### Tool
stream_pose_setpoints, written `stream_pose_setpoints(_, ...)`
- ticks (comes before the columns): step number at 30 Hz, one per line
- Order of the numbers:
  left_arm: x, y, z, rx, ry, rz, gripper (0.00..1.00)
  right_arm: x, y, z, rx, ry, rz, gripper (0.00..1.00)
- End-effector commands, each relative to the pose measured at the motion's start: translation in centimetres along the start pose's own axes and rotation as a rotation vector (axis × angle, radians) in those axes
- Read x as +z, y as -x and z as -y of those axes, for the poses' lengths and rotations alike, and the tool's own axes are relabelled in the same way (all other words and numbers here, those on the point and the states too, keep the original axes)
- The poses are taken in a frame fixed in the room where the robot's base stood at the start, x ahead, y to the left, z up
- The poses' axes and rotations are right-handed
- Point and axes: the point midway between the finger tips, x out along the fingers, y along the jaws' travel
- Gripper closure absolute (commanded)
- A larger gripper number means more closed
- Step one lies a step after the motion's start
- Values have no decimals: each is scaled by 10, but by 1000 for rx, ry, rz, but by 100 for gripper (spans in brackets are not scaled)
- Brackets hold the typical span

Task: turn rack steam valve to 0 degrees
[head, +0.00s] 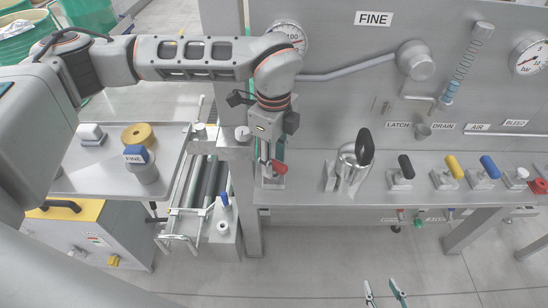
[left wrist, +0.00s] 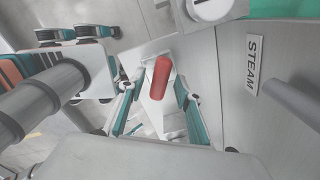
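The steam valve has a red handle (head: 279,167) on the steel shelf below the panel. In the left wrist view the red handle (left wrist: 162,85) stands between the fingers, with the STEAM label (left wrist: 254,65) to its right. My left gripper (head: 269,160) points down at the valve, and part of the valve is hidden behind it. In the left wrist view its fingers (left wrist: 158,93) are spread on both sides of the handle, with gaps visible. My right gripper (head: 385,292) shows only its fingertips at the bottom of the head view, apart and empty.
On the shelf to the right are a steel fitting with a black part (head: 354,164) and black (head: 405,167), yellow (head: 454,167) and blue (head: 490,167) handles. A tray (head: 91,181) and roller conveyor (head: 208,185) lie left. Floor is clear below the shelf.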

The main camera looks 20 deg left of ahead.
Motion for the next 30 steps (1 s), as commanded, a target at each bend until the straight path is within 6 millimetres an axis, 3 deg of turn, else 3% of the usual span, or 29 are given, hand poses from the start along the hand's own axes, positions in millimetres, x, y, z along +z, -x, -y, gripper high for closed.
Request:
stream_pose_setpoints(3, 0, 0, 0, 0, 0, 0, 69, 0, 0, 0, 0, 0, 0, 60)
stream_pose_setpoints(7, 0, 0, 0, 0, 0, 0, 100, 0, 0, 0, 0, 0, 0, 60)
stream_pose_setpoints(20, 0, -1, 0, 0, -51, 0, 100, 5, -3, 1, 0, -1, 1, 60)
stream_pose_setpoints(30, 0, -2, 1, -2, -289, 1, 100, 24, -14, 4, -2, -2, 7, 60)
